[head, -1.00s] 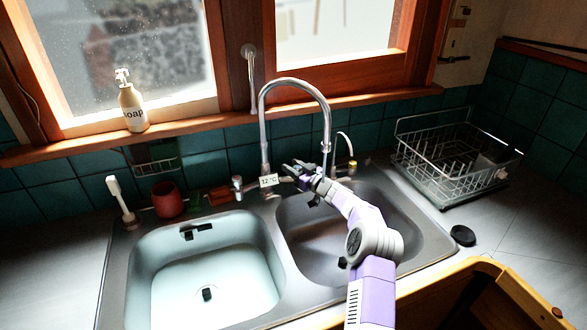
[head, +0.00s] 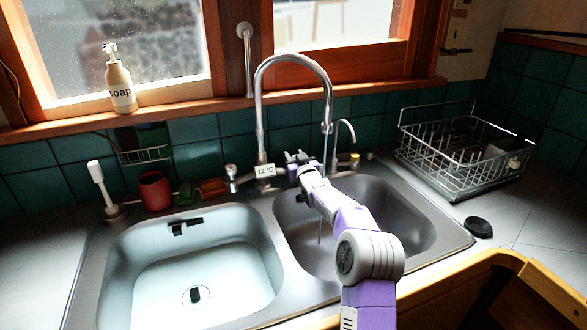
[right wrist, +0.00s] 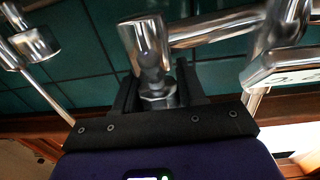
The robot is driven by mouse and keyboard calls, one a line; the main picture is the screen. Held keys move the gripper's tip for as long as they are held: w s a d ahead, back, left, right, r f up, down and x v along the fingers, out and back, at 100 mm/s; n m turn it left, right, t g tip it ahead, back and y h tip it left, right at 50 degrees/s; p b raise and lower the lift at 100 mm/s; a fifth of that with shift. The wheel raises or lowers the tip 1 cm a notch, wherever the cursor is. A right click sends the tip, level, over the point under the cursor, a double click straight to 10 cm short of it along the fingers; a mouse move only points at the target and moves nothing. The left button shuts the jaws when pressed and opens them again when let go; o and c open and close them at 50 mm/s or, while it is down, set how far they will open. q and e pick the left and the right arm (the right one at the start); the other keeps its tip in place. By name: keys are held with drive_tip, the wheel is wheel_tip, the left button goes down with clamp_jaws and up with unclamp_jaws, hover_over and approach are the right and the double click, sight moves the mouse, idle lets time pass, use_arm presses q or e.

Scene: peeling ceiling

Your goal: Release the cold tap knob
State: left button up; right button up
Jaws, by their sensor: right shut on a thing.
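The cold tap knob (right wrist: 158,90) is a chrome piece on the end of the tap's side arm. In the right wrist view it sits between the two dark fingers of my right gripper (right wrist: 157,95), which is shut on it. In the head view my right gripper (head: 298,158) is at the tap base, right of the 12 °C label (head: 264,170), and hides most of this knob. The tall curved tap (head: 292,58) stands behind the basins. A thin stream shows below its spout, over the right basin (head: 410,225). My left gripper is out of view.
Another chrome knob (head: 232,172) is left of the label. A small spout (head: 344,128) stands right of the tap. A wire dish rack (head: 455,165) is on the right counter. A red cup (head: 155,190) and a brush (head: 97,178) stand at the left.

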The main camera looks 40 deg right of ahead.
drive_tip(key=shift+m+g+h, duration=0.6)
drive_tip(key=shift+m+h, duration=0.3)
drive_tip(key=shift+h, duration=0.4)
drive_tip(key=shift+s+d+m+g+h, duration=0.2)
drive_tip(key=shift+m+g+h, duration=0.1)
drive_tip(key=shift+h, duration=0.1)
drive_tip(key=o, duration=1)
drive_tip(key=shift+c, duration=0.2)
drive_tip(key=v, duration=0.7)
drive_tip(key=shift+s+a+p, duration=0.15)
drive_tip(key=shift+a+p, duration=0.05)
drive_tip(key=shift+p, duration=0.15)
